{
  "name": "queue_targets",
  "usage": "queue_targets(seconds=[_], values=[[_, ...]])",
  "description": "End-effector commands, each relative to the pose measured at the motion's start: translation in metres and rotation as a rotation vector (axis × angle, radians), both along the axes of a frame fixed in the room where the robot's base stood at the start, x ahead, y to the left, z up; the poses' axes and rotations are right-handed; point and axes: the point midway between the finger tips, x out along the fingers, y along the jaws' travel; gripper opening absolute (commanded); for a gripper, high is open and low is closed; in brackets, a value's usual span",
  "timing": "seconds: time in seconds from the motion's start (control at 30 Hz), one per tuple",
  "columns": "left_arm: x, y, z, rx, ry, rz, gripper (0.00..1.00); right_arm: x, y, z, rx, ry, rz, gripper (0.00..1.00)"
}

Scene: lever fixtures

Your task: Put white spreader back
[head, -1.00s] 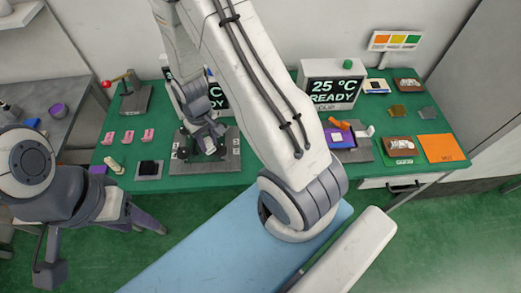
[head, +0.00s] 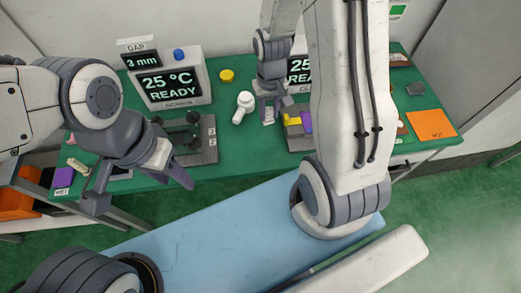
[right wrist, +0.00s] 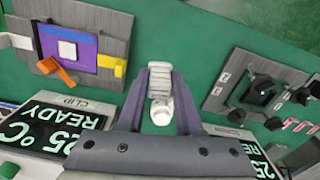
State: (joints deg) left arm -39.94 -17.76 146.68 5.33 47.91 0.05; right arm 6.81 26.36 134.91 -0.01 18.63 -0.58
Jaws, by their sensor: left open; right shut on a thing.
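My right gripper (head: 270,114) is shut on a small white piece (head: 268,117), apparently the white spreader. In the right wrist view the gripper (right wrist: 160,70) has this ridged white piece (right wrist: 160,76) between its fingers. It is over the green table, between the two fixtures. A white bottle-like object (head: 243,106) lies just left of it; its rounded end (right wrist: 162,112) seems to show below the held piece in the wrist view. My left gripper (head: 140,188) is open and empty, in front of the left fixture (head: 203,146) with black knobs.
The right fixture (right wrist: 90,35) carries a purple plate, a white square, an orange lever and a yellow block. Monitors (head: 172,80) stand behind. A yellow disc (head: 227,75) and an orange sheet (head: 432,123) lie on the table. A pale blue surface (head: 220,225) is in front.

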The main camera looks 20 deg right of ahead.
Motion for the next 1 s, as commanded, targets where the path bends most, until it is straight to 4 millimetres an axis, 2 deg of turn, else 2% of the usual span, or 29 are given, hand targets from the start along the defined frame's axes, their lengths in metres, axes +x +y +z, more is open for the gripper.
queue_targets(seconds=[0.03, 0.13, 0.3, 0.43, 0.57, 0.8, 1.0], values=[[0.0, 0.0, -0.031, 0.001, 0.001, 0.0, 0.5, -0.008, -0.009, -0.017, -0.001, -0.008, -0.033, 0.0], [0.0, 0.0, -0.056, 0.001, 0.001, -0.001, 0.5, -0.027, -0.023, -0.021, -0.001, -0.006, -0.085, 0.0], [0.0, 0.0, -0.081, 0.0, 0.0, -0.001, 0.5, -0.052, -0.035, -0.024, -0.001, -0.003, -0.148, 0.0], [0.0, 0.0, -0.086, 0.0, 0.0, -0.001, 0.5, -0.06, -0.036, -0.026, 0.0, 0.0, -0.166, 0.0], [0.0, 0.0, -0.084, 0.0, 0.0, -0.001, 0.5, -0.051, -0.022, -0.034, 0.001, 0.006, -0.164, 0.0], [0.0, 0.0, -0.08, 0.0, 0.0, -0.001, 0.5, -0.015, 0.02, -0.067, 0.0, 0.007, -0.163, 0.0], [0.0, 0.0, -0.077, 0.0, 0.0, -0.001, 0.5, 0.008, 0.044, -0.086, 0.0, 0.003, -0.168, 0.0]])
